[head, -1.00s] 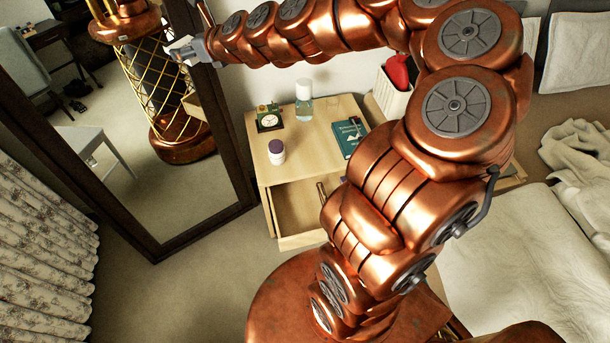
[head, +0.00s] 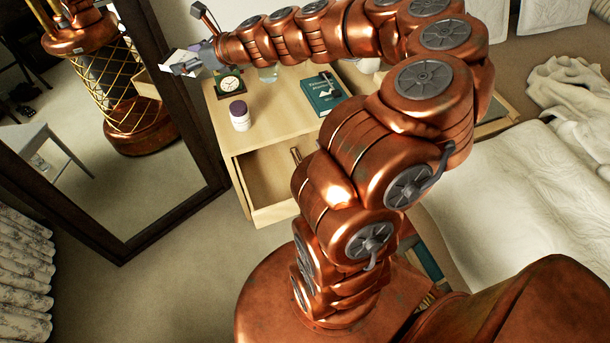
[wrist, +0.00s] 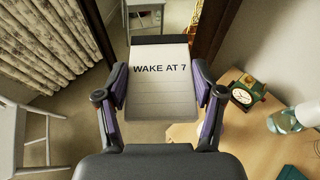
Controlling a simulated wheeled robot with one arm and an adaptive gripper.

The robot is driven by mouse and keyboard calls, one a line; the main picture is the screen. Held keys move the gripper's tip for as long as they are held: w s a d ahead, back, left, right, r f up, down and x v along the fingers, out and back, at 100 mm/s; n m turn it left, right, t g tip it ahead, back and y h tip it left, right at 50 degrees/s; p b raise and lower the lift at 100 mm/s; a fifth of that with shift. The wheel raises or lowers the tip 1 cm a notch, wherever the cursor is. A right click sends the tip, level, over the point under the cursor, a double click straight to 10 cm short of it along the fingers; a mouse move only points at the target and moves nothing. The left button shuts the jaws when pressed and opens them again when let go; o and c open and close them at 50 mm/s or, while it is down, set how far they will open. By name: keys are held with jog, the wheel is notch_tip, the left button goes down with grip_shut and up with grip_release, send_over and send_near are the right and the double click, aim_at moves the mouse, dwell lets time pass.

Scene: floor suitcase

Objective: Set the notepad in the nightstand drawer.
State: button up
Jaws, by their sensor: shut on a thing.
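In the wrist view my gripper (wrist: 160,100) is shut on the notepad (wrist: 158,88), a white pad with a dark top edge and the words "WAKE AT 7". In the head view my gripper (head: 192,62) is at the upper left, in front of the mirror frame and above the left back of the nightstand. The notepad there looks like a small pale patch (head: 178,58). The nightstand (head: 272,118) is pale wood. Its drawer (head: 262,190) is open at the front, with a slim brass-coloured object at its right; my arm hides its right part.
On the nightstand top stand a clock (head: 229,83), a white jar with a purple lid (head: 239,115), a bottle (head: 268,73) and a teal book (head: 322,93). A tall mirror (head: 95,165) stands left. The bed (head: 520,200) lies right. Floor is clear before the drawer.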

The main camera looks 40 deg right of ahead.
jog(key=s+d+f+n+g+y+b, duration=0.1)
jog(key=s+d+f+b, duration=0.2)
jog(key=f+b, duration=0.65)
jog(key=s+d+f+n+g+y+b, duration=0.1)
jog(key=s+d+f+b, duration=0.25)
jog(key=f+b, duration=0.6)
jog(key=s+d+f+n+g+y+b, duration=0.1)
jog(key=s+d+f+b, duration=0.25)
jog(key=f+b, duration=0.6)
jog(key=b, duration=1)
send_over(272, 176)
jog(key=shift+n+y, duration=0.3)
notch_tip(272, 176, down, 17)
jog(key=shift+a+f, duration=0.15)
jog(key=shift+f, duration=0.05)
jog(key=shift+f+p, duration=0.45)
jog(key=shift+f, duration=0.3)
jog(key=o, duration=1.2)
jog(key=shift+f, duration=0.1)
jog(key=shift+c, duration=0.2)
